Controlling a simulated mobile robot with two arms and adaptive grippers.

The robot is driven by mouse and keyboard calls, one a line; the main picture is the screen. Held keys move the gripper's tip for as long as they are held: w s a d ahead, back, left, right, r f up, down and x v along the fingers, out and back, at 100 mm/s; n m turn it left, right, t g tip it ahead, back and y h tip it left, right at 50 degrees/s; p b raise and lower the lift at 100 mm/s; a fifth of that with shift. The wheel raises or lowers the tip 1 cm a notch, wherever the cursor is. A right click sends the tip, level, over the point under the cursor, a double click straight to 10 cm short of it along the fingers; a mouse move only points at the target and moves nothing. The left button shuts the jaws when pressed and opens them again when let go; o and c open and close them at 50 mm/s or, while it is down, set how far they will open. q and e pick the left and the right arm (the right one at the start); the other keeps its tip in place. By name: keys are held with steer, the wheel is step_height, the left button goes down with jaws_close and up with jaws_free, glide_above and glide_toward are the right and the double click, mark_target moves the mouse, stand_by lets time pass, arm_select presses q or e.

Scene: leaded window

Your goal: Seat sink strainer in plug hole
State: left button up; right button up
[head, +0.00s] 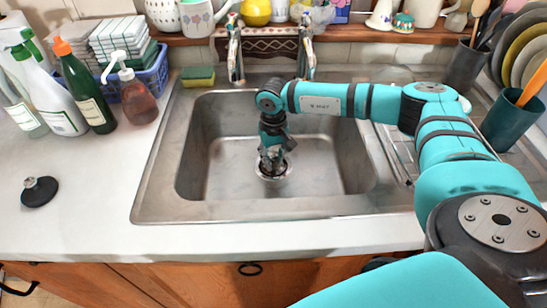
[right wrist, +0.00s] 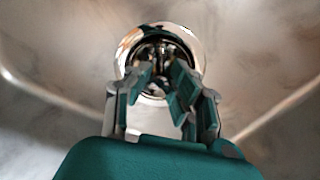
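My right gripper (head: 272,165) points down into the sink, over the plug hole at the middle of its floor. In the right wrist view its two green-padded fingers (right wrist: 163,72) stand apart, with a gap between the tips. Ahead of them is a shiny round metal rim (right wrist: 127,60) with a dark centre and a thin upright part between the fingertips. I cannot tell whether this is the sink strainer lying in the plug hole or the bare hole fitting. In the head view the pale rim (head: 273,176) shows just under the gripper. My left gripper is not in view.
The steel sink (head: 215,165) is otherwise empty. A black plug with a metal knob (head: 40,190) lies on the left counter. Bottles (head: 85,95) and a blue basket (head: 150,75) stand behind it. The taps (head: 305,52) and a sponge (head: 197,77) are at the back.

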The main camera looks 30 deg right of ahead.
mark_target(273, 157)
steer(key=o, duration=0.3)
steer(key=shift+r, duration=0.2)
step_height(273, 157, up, 12)
steer(key=shift+b, duration=0.35)
stand_by(0.4)
